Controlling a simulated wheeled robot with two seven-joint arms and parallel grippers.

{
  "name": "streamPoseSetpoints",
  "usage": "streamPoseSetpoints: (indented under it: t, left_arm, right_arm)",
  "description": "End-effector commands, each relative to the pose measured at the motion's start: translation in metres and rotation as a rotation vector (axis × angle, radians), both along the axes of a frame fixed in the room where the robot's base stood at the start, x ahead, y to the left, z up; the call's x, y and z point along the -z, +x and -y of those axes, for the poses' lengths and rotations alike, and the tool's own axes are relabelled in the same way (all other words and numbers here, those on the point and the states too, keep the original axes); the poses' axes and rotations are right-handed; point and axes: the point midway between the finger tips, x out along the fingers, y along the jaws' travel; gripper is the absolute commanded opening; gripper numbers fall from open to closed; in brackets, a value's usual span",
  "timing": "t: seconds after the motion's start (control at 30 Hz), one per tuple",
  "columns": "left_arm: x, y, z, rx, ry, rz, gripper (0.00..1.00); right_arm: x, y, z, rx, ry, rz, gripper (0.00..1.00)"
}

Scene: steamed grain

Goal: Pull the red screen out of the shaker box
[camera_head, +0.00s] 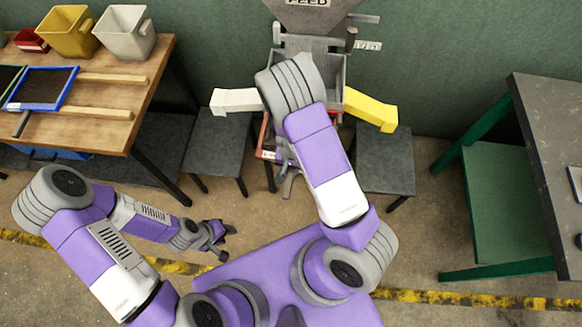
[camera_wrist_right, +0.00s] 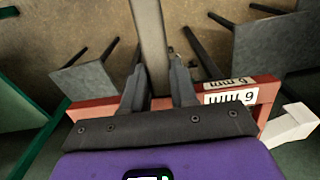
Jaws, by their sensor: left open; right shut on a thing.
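The shaker box (camera_head: 340,72) is the grey housing under the feed hopper, partly covered by my right arm. The red screen (camera_head: 265,140) shows as a red frame edge below the box, beside my right forearm; how far it sits inside is hidden. In the right wrist view its red front bar (camera_wrist_right: 267,95) carries "6 mm" labels. My right gripper (camera_wrist_right: 160,85) is shut on the screen, with its fingers either side of a grey bar at the red bar; the exact contact is unclear. My left gripper (camera_head: 220,238) is open and empty, low over the floor at left.
A white chute (camera_head: 236,100) and a yellow chute (camera_head: 370,108) stick out beside the box, above grey stools (camera_head: 385,160). A wooden bench (camera_head: 100,128) with bins and a blue-framed screen (camera_head: 42,88) stands left. A dark table (camera_head: 545,110) stands right. Floor in front is open.

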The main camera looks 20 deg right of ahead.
Motion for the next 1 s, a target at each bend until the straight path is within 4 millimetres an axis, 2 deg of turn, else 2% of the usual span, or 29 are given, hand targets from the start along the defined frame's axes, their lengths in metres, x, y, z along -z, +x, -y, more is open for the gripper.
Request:
streamPoseSetpoints:
  t: [0.37, 1.0]
  left_arm:
    - [-0.003, 0.000, 0.000, 0.000, 0.000, 0.000, 0.43]
    - [0.011, 0.000, 0.000, 0.000, 0.000, 0.000, 0.43]
  right_arm:
    - [-0.003, -0.001, -0.001, -0.001, 0.000, 0.001, 0.00]
    - [-0.003, -0.039, -0.024, 0.000, 0.000, 0.003, 0.00]
